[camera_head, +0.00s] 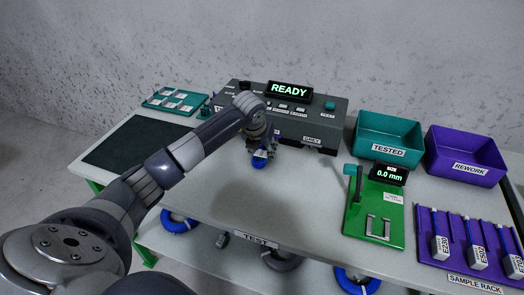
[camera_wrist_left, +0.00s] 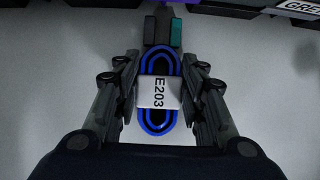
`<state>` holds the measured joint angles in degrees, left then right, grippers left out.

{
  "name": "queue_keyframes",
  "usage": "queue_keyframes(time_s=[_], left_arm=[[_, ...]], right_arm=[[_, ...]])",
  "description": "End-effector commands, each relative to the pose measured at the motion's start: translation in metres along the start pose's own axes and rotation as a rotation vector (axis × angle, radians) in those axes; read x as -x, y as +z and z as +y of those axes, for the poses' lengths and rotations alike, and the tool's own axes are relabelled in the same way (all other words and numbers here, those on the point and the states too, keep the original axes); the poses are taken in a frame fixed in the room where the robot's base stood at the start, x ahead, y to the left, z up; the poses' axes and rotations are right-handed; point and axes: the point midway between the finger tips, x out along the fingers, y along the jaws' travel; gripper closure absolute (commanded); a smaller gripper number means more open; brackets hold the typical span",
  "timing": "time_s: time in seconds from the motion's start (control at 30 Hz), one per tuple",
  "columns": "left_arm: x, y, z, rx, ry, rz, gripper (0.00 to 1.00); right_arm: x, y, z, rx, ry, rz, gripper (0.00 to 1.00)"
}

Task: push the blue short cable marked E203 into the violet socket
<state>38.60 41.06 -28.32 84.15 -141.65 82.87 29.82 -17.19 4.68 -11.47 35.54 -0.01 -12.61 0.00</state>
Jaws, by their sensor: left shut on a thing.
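The blue short cable marked E203 (camera_wrist_left: 146,120) is a looped coil with a white label in the left wrist view. It also shows in the head view (camera_head: 259,164). My left gripper (camera_wrist_left: 158,95) is shut on it; in the head view the gripper (camera_head: 262,150) is at the front of the grey test unit. A dark and teal plug end (camera_wrist_left: 176,31) points toward the unit. A small violet part (camera_wrist_left: 163,5), seemingly the violet socket, shows at the top edge, close to the plug. I cannot tell whether they touch. My right gripper is out of view.
The test unit (camera_head: 335,112) has a READY display (camera_head: 289,91) and a GREY label. Right of it are a TESTED bin (camera_head: 388,125), a REWORK bin (camera_head: 465,150), a green gauge (camera_head: 362,222) and a sample rack (camera_head: 440,250). The table's middle front is clear.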

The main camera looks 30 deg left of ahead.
Motion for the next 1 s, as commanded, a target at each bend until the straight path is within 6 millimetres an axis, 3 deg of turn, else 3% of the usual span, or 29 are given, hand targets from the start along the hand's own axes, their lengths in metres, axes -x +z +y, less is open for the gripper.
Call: queue_keyframes(time_s=[1.0], left_arm=[[-0.008,0.018,0.0,0.0,0.0,0.0,0.87]], right_arm=[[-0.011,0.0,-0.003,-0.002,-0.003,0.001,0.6]])
